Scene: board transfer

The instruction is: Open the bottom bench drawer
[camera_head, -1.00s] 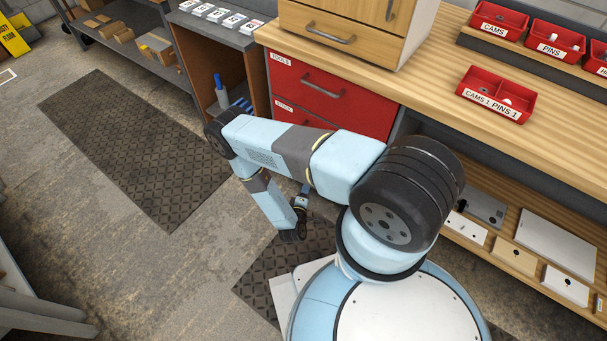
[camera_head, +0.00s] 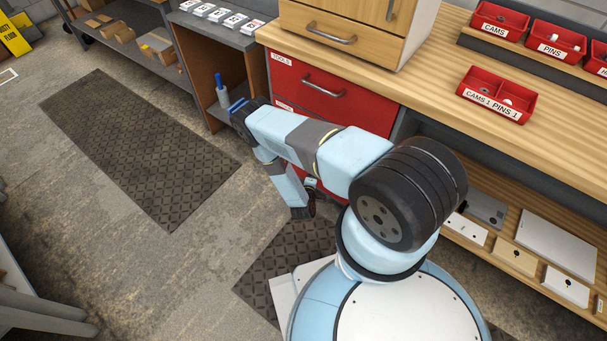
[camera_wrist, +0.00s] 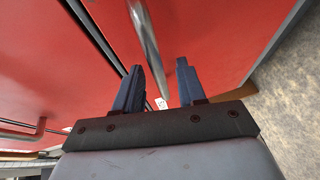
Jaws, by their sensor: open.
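The bench's red drawer unit shows its top drawer (camera_head: 350,103), closed, with a metal handle (camera_head: 323,88). My arm covers most of the lower fronts in the head view. In the wrist view my gripper (camera_wrist: 159,72) is open in front of a red drawer front (camera_wrist: 215,35). That front's metal bar handle (camera_wrist: 146,38) runs down the picture toward the gap between the fingers. I cannot tell whether it touches them. A second red front (camera_wrist: 40,65) with its own handle (camera_wrist: 38,128) lies to the left, past a dark gap.
Red part bins (camera_head: 497,95) sit on the wooden benchtop (camera_head: 440,75). A wooden cabinet (camera_head: 345,30) stands on it. An open shelf (camera_head: 500,245) with plates is at right. Dark mats (camera_head: 140,150) lie on the floor, with free floor at left.

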